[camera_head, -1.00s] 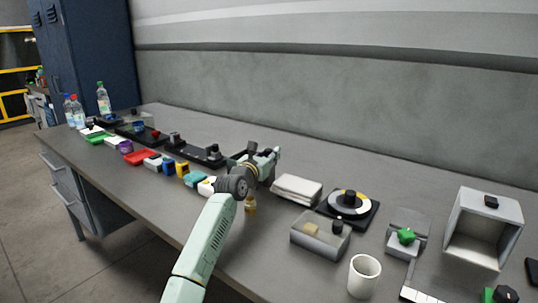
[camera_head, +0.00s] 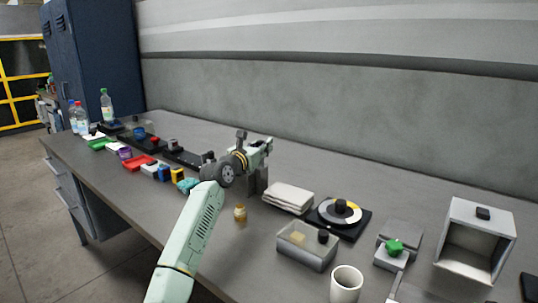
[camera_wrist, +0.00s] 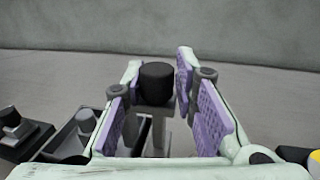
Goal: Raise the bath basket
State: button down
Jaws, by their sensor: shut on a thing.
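In the wrist view a black round knob (camera_wrist: 157,80) on a grey upright stem stands between the purple-padded fingers of my gripper (camera_wrist: 163,108). I take this as the handle of the bath basket. In the head view my gripper (camera_head: 262,150) is over the bench, right of the row of coloured items. A grey body (camera_head: 256,181) shows just below it, partly hidden by my wrist; it appears to be the basket or its bath. My gripper is shut on the basket's handle. I cannot tell how far the basket is above the bench.
Right of my gripper are a white stack (camera_head: 289,197), a black-based turntable (camera_head: 340,214), a clear box (camera_head: 306,246), a white cup (camera_head: 345,284) and an open grey cabinet (camera_head: 475,240). A small amber bottle (camera_head: 240,212) stands in front. Dark trays (camera_head: 183,156) lie left.

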jog(key=shift+a+r, duration=0.45)
jog(key=shift+r, duration=0.25)
jog(key=c, duration=1.4)
grip_release()
jog(key=shift+o, duration=0.2)
jog(key=shift+f, duration=0.1)
jog(key=shift+d+f, duration=0.1)
jog(key=shift+d, duration=0.05)
jog(key=shift+s, duration=0.1)
jog(key=v, duration=1.2)
